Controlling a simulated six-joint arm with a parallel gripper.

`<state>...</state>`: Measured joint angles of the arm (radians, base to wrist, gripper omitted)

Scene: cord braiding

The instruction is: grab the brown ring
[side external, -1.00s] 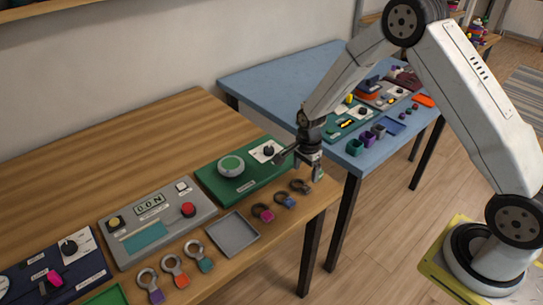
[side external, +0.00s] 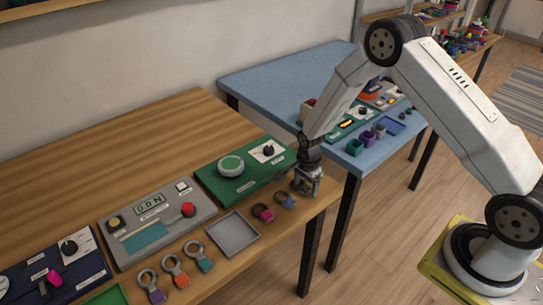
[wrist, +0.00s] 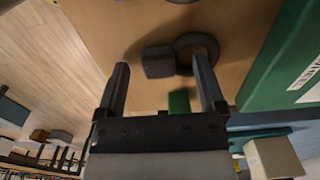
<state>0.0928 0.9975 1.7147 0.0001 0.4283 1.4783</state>
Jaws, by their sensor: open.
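The brown ring, a dark ring with a block-shaped tab, shows in the wrist view (wrist: 159,63) lying on the wooden table. Its tab lies between my two fingertips as seen there, and its loop is partly behind the right finger. My gripper (wrist: 160,62) is open with nothing held. In the side view my gripper (side external: 308,190) points down at the table's right front edge and hides the brown ring. I cannot tell the exact height of the fingertips above it.
The ring with a blue tab (side external: 288,202) and the one with a pink tab (side external: 264,213) lie just left of my gripper. A green panel (side external: 240,168) stands behind. A grey tray (side external: 233,236) and several more rings lie further left. The blue table (side external: 270,82) is beyond.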

